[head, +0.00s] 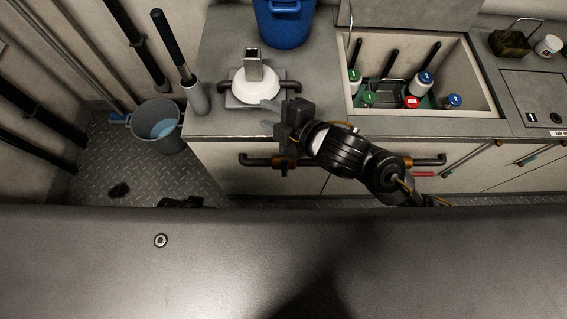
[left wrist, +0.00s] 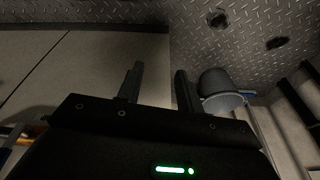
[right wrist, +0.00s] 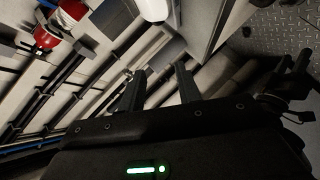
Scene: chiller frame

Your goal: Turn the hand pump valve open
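A white dome with an upright metal block on top (head: 256,82) stands on a grey base on the counter, with a dark bent pipe (head: 290,87) at its right. It looks like the hand pump, but I cannot tell which part is the valve. My right gripper (head: 268,114) is just in front of the dome, near the counter's front edge; whether it touches is unclear. Its fingers also show apart and empty in the right wrist view (right wrist: 158,88).
A blue bin (head: 283,22) stands behind the dome. A grey cylinder with a black-handled tool (head: 194,97) stands at the left. A sink (head: 478,95) with several bottles is at the right. A grey bucket (head: 157,133) is on the floor. Dark handles (head: 428,160) stick out below the counter.

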